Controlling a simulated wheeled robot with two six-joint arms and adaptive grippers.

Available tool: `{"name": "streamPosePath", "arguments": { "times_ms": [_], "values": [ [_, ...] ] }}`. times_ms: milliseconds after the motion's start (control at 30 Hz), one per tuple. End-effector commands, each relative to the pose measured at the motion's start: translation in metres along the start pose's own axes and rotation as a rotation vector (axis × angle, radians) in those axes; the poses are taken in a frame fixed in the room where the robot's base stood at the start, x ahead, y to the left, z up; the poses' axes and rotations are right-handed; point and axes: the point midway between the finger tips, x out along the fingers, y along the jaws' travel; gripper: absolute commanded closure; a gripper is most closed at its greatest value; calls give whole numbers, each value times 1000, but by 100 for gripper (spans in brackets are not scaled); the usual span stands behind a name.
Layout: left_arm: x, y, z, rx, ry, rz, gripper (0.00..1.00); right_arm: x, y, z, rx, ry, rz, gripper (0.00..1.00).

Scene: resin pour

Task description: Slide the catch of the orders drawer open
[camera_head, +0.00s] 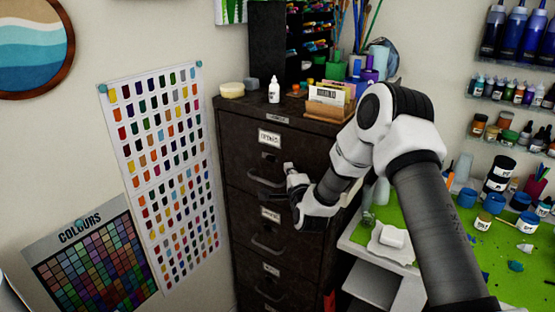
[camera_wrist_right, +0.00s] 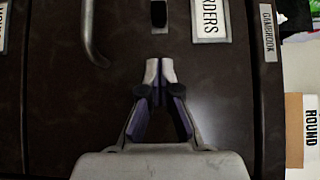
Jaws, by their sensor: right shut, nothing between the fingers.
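The orders drawer (camera_head: 243,150) is the top drawer of a dark metal cabinet. Its label (camera_wrist_right: 210,18), partly cut off, reads "RDERS" in the wrist view. The catch (camera_wrist_right: 158,13) is a small dark slot with a pale part, between the label and the curved drawer handle (camera_wrist_right: 90,35). My right gripper (camera_wrist_right: 160,70) is shut and empty, its fingertips together in front of the drawer face. The tips are in line with the catch in the wrist view but apart from it. In the head view the right gripper (camera_head: 288,168) is right of the catch.
Further drawers with handles (camera_head: 268,243) lie below. A white bottle (camera_head: 274,92), a card box (camera_head: 330,105) and a brush holder stand on the cabinet top. A green-matted table (camera_head: 500,265) with paint pots is at the right. Colour charts hang on the left wall.

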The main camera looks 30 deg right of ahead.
Motion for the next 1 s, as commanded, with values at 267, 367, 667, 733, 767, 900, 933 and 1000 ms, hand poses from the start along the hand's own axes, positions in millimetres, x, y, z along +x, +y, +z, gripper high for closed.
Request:
{"name": "streamPosePath", "arguments": {
  "times_ms": [267,367,667,733,767,900,933,1000],
  "values": [
    [-23,0,0,0,0,0,60,32,-2,26,-2,-1,0,100],
    [-23,0,0,0,0,0,60,35,0,28,-1,0,1,100],
    [-21,0,0,0,0,0,60,36,1,29,0,0,0,100],
    [-14,0,0,0,0,0,60,38,4,32,0,-1,-1,100],
    [-9,0,0,0,0,0,60,40,5,34,0,-1,-2,100],
    [10,0,0,0,-1,0,60,50,6,44,0,-1,-2,100],
    [11,0,0,0,-1,0,60,51,5,45,0,-1,-2,100],
    [9,0,0,0,0,0,60,52,2,46,0,-1,0,100]
  ]
}}
